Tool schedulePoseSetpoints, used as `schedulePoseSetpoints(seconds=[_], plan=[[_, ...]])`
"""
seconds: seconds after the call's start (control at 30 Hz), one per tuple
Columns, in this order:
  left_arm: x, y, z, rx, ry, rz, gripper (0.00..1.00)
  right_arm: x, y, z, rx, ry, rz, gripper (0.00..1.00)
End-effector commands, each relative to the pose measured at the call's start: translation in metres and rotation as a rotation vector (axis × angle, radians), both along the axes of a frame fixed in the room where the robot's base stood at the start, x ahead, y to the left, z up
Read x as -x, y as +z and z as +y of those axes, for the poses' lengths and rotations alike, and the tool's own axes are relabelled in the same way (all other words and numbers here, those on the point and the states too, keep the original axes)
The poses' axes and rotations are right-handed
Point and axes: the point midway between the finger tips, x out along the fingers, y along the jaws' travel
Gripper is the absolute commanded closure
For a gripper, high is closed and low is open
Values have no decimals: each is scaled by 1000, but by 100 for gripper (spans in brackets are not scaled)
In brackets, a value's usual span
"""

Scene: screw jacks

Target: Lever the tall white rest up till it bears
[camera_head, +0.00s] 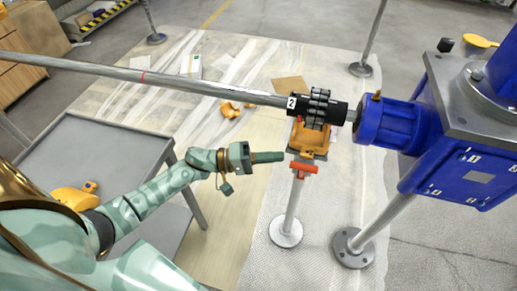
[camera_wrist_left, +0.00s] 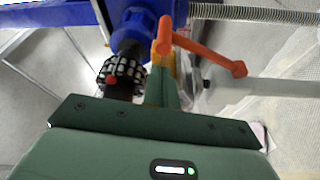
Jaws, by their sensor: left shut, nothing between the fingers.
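The white rest (camera_head: 293,205) stands upright on a round foot, with a yellow cradle (camera_head: 309,140) on top and an orange lever (camera_head: 303,168) below it. The cradle is under the black coupling (camera_head: 319,107) on the long shaft; whether they touch is unclear. My left gripper (camera_head: 280,157) is shut and empty, its fingertips just left of the lever. In the left wrist view the closed fingers (camera_wrist_left: 161,85) point towards the orange lever (camera_wrist_left: 205,55), and the white post (camera_wrist_left: 275,90) lies to the right. Contact with the lever cannot be told. My right gripper is not seen.
The long grey shaft (camera_head: 190,84) crosses above my left arm and meets a blue machine (camera_head: 385,122) at right. A grey table (camera_head: 95,170) stands at left. Yellow pieces (camera_head: 231,109) lie on the floor covering beyond the gripper.

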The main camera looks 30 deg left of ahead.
Motion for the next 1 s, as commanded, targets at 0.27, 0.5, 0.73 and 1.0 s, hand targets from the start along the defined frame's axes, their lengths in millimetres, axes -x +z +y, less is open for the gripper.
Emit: schedulePoseSetpoints(seconds=[0.27,0.5,0.73,1.0], plan=[[-16,2,-22,-1,0,-1,100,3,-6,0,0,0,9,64],[-17,3,-24,-2,0,-1,100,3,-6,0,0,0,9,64],[-15,2,-24,-2,0,-7,100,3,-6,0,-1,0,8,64],[-8,-1,-26,-16,-1,-54,100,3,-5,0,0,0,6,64]])
